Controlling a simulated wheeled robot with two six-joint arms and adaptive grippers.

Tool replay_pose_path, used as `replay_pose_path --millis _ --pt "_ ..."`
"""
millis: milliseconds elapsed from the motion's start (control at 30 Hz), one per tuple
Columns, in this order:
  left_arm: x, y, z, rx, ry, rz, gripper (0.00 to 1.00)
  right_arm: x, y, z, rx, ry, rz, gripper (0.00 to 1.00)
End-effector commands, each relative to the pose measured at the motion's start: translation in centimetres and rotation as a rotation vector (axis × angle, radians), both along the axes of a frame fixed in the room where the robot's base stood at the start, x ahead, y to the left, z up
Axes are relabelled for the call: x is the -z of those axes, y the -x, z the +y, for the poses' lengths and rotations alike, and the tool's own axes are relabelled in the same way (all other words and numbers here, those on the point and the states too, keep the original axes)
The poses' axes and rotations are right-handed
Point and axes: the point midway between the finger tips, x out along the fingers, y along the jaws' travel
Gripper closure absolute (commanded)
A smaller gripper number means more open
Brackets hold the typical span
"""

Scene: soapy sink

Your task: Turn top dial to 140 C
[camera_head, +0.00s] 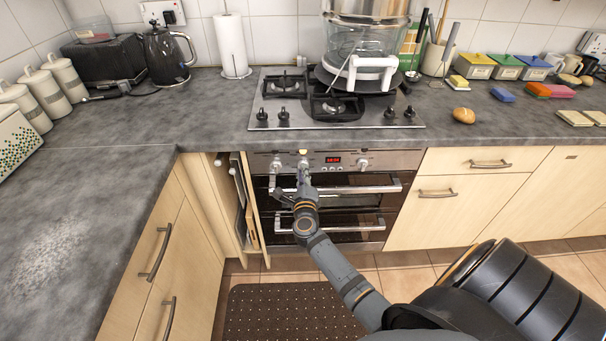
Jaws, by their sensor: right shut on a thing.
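The oven (345,205) is built in under the hob, with a steel control panel along its top edge. The panel has a red-lit display (333,160), a dial at its left (276,164) and a dial at its right (363,164). My right gripper (303,165) reaches the panel between the left dial and the display. It is shut on a dial there, which it mostly hides. The dial's pointer and temperature marks are too small or covered to read. My left gripper is not in view.
Two horizontal oven door handles (365,189) stick out below the panel. A narrow cabinet (228,198) stands open left of the oven, its contents close to my arm. A glass pot (360,45) stands on the hob (262,103). A dark mat (285,312) lies on the floor.

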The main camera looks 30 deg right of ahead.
Motion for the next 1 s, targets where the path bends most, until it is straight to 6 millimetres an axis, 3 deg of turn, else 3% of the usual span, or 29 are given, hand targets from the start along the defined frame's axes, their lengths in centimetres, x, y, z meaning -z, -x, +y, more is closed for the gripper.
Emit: replay_pose_path --millis 467,500,633,1000 --pt "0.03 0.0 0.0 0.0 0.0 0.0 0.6 0.18 0.07 0.0 0.0 -0.01 -0.002 1.0" --pt "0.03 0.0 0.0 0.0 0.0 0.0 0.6 0.18 0.07 0.0 0.0 -0.01 -0.002 0.83" --pt "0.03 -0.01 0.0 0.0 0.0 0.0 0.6 0.14 0.05 0.0 0.0 -0.01 -0.003 0.66" --pt "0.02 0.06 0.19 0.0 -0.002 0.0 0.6 0.2 0.62 0.38 -0.001 -0.01 -0.003 0.66"
